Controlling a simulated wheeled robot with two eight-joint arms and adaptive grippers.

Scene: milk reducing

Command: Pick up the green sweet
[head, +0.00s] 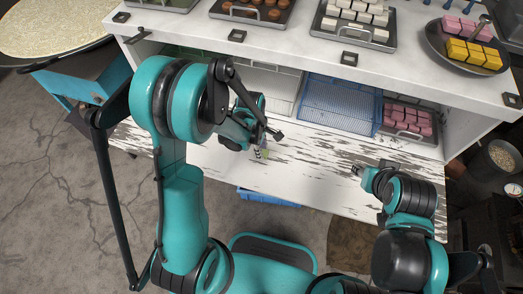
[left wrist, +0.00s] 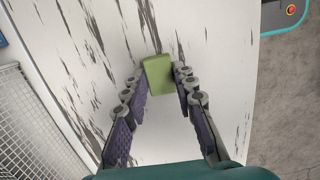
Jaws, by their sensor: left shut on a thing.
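The green sweet (left wrist: 158,72) is a small block between the fingertips of my left gripper (left wrist: 161,80) in the left wrist view. The fingers are shut on its two sides, near its end closer to the camera. In the head view my left gripper (head: 262,147) is over the worn white lower board (head: 310,165). The sweet is too small and covered there to make out clearly. I cannot tell whether it touches the board or is just above it. My right gripper (head: 357,170) is over the right part of the board, too small to tell open from shut.
A blue wire basket (head: 338,105) and a tray of pink sweets (head: 407,118) stand on the shelf behind the board. The counter above holds a tray of white sweets (head: 355,20) and a dark plate (head: 440,42) with pink and yellow sweets. The board's middle is clear.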

